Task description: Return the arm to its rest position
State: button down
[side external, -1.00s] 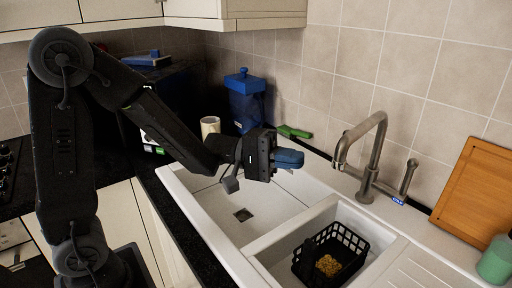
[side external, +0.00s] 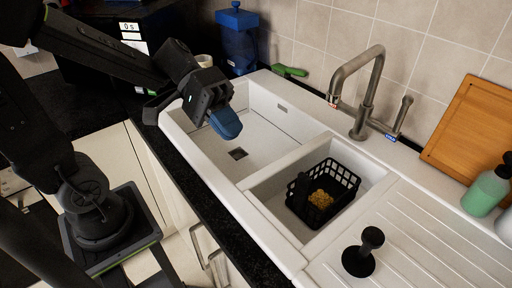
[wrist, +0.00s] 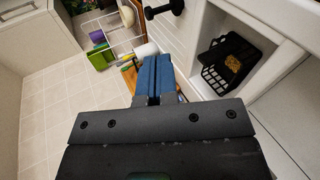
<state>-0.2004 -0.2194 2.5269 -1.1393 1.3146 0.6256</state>
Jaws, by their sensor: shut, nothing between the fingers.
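My gripper (side external: 226,123) has blue fingers and is shut with nothing in it. In the side external view it hangs over the left basin of the white sink (side external: 262,128), pointing down and to the right.
A black basket (side external: 340,172) with yellow bits stands in the right basin. The tap (side external: 362,95) rises behind it. A green bottle (side external: 484,192), a cutting board (side external: 470,125) and a blue container (side external: 237,40) line the wall.

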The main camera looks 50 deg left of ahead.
jog(key=s+a+m+t+y, duration=0.2)
jog(key=s+a+t+y, duration=0.2)
jog(key=a+y, duration=0.3)
jog(key=s+y, duration=0.1)
jog(key=y, duration=0.4)
jog(key=shift+s+a+f, duration=0.15)
jog(key=shift+s+a, duration=0.05)
jog(key=shift+s, duration=0.05)
